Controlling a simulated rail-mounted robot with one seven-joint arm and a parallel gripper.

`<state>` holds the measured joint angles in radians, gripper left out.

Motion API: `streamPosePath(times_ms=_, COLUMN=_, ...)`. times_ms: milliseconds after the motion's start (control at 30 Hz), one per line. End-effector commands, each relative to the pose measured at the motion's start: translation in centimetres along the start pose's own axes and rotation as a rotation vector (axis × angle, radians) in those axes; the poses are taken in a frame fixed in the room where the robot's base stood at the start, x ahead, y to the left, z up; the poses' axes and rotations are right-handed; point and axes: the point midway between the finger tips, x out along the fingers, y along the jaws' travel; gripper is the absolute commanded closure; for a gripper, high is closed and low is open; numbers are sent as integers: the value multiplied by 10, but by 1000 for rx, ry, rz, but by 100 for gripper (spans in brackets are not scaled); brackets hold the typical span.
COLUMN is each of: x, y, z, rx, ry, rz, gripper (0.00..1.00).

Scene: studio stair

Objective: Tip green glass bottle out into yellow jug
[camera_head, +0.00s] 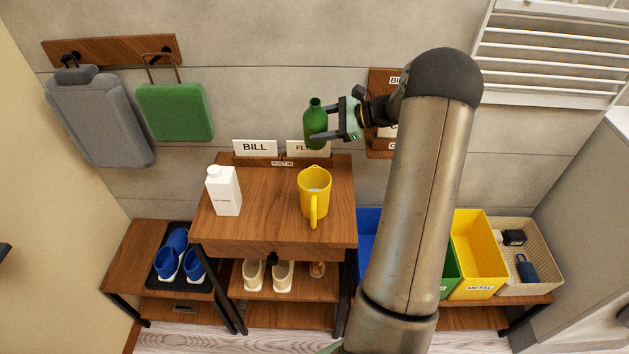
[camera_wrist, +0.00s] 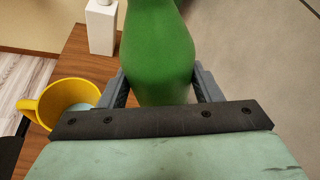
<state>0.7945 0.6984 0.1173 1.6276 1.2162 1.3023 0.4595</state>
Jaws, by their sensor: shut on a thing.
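The green glass bottle (camera_head: 315,126) is held upright in my gripper (camera_head: 334,120), above the wooden table. In the wrist view the bottle (camera_wrist: 158,50) fills the space between the two fingers (camera_wrist: 162,90), which press on its sides. The yellow jug (camera_head: 314,192) stands upright on the table below the bottle, its handle facing the front. It also shows in the wrist view (camera_wrist: 45,107), at the lower left, with something pale inside. The bottle's contents cannot be made out.
A white carton (camera_head: 224,191) stands left on the wooden table (camera_head: 265,224). Letter holders labelled BILL (camera_head: 255,148) line its back edge. A blue bin (camera_head: 367,232), a yellow bin (camera_head: 478,255) and a beige basket (camera_head: 527,248) stand at right. Bags hang on the wall.

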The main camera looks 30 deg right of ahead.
Motion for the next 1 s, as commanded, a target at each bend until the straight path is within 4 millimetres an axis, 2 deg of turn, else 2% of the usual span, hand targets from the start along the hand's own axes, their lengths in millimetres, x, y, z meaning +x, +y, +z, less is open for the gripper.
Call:
streamPosePath(times_ms=33, x=4, y=6, z=-11, rx=-21, ry=0, rz=-10, gripper=76)
streamPosePath(times_ms=267, x=9, y=13, z=-23, rx=-128, ry=2, rz=-55, gripper=76)
streamPosePath(times_ms=333, x=15, y=20, z=-38, rx=-158, ry=1, rz=-68, gripper=76)
streamPosePath(times_ms=533, x=26, y=34, z=-64, rx=-252, ry=0, rz=-106, gripper=76)
streamPosePath(times_ms=633, x=24, y=30, z=-57, rx=-301, ry=1, rz=-126, gripper=76)
streamPosePath(times_ms=833, x=25, y=28, z=-61, rx=-392, ry=2, rz=-164, gripper=76)
streamPosePath(times_ms=1000, x=22, y=20, z=-54, rx=-471, ry=1, rz=-197, gripper=76)
